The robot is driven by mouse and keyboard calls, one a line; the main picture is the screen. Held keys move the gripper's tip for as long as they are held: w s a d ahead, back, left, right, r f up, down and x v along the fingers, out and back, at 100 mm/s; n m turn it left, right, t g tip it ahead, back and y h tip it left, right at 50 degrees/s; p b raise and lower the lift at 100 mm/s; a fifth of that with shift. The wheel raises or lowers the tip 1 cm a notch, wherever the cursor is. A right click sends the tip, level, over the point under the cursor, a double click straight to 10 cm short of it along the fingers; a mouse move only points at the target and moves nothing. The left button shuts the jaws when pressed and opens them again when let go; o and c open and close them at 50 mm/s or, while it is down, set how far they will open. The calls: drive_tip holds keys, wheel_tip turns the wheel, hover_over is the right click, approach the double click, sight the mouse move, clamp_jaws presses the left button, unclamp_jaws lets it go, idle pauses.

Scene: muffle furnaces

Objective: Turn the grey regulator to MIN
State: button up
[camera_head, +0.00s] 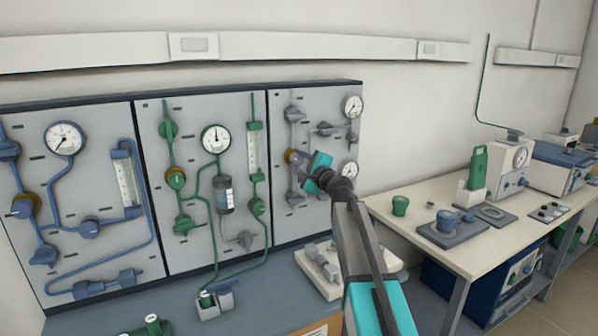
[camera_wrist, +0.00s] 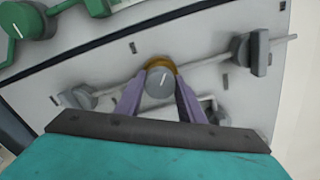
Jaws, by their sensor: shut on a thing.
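The grey regulator (camera_wrist: 159,84) is a round grey knob with a white pointer line and a brass-coloured collar behind it, in the middle of the wrist view. My gripper (camera_wrist: 160,92) has its two purple fingers on either side of the knob, shut on it. In the head view my gripper (camera_head: 292,158) is at the right-hand grey panel, and it hides most of the regulator there. The MIN marking cannot be read in either view.
Grey valve handles stand on the same pipe, one at upper right (camera_wrist: 250,52) and one at lower left (camera_wrist: 80,96) in the wrist view. Two gauges (camera_head: 352,106) are on the panel's right side. Green and blue panels lie to the left, and a cluttered bench (camera_head: 420,211) to the right.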

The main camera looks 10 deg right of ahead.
drive_tip(key=n+b, duration=0.5)
drive_tip(key=b, duration=0.1)
drive_tip(key=shift+f, duration=0.2)
drive_tip(key=shift+r+n+b, duration=0.15)
drive_tip(key=shift+n+b, duration=1.05)
drive_tip(key=shift+b, duration=0.05)
drive_tip(key=o, duration=1)
drive_tip(key=shift+o, duration=0.2)
drive_tip(key=shift+s, duration=0.2)
drive_tip(key=v, duration=1.3)
drive_tip(key=shift+s, duration=0.2)
drive_tip(key=shift+d+r, duration=0.1)
drive_tip(key=shift+r, duration=0.05)
